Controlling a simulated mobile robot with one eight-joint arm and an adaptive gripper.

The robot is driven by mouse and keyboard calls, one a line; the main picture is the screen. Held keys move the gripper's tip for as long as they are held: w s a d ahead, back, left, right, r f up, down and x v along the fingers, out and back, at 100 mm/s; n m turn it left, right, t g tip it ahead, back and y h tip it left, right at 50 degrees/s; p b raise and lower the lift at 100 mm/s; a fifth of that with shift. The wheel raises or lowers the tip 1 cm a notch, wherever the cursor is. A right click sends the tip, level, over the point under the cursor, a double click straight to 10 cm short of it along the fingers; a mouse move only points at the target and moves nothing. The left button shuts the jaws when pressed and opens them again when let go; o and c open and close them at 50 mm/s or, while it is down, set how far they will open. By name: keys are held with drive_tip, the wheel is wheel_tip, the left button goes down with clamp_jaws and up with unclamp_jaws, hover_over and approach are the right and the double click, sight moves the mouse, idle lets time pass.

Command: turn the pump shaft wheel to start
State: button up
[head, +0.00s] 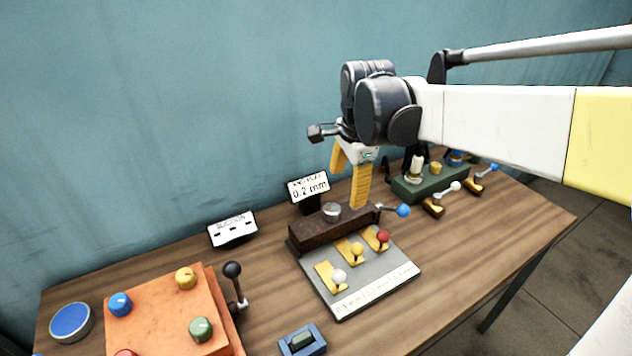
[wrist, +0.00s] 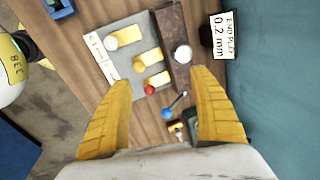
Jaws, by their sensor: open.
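My gripper (head: 347,188) is open and empty, with its yellow fingers pointing down above the back of the bench. In the wrist view its fingers (wrist: 162,78) stand wide apart, with table parts visible between them. A dark brown block (head: 312,232) carries a small round silver piece (head: 332,210) on top and a blue-ball lever (head: 403,210) at its right end. In the wrist view the silver piece (wrist: 182,54) and blue ball (wrist: 168,113) show below the fingers. I cannot tell which part is the pump shaft wheel; no plain wheel shape shows.
A grey plate (head: 350,300) holds yellow shims with white, yellow and red knobs. An end play sign (head: 309,187) stands behind the block. An orange box (head: 165,315) with knobs and a black-ball lever (head: 233,270) are left. A green block (head: 430,186) is right.

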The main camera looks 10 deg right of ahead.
sight(332, 207)
drive_tip(key=w+f+m+g, duration=0.1)
drive_tip(key=w+f+m, duration=0.1)
drive_tip(key=w+m, duration=0.1)
drive_tip(key=w+f+m, duration=0.3)
drive_tip(key=w, duration=0.1)
drive_tip(key=w+f+m+g+p, duration=0.1)
drive_tip(key=w+f+m, duration=0.1)
drive_tip(key=w+m, duration=0.1)
drive_tip(key=shift+w+f+m+g, duration=0.3)
drive_tip(key=shift+w+f+m, duration=0.1)
drive_tip(key=shift+w, duration=0.15)
wheel_tip(332, 207, down, 11)
drive_tip(key=b, duration=0.3)
drive_tip(key=shift+r, duration=0.1)
drive_tip(key=c, duration=1.2)
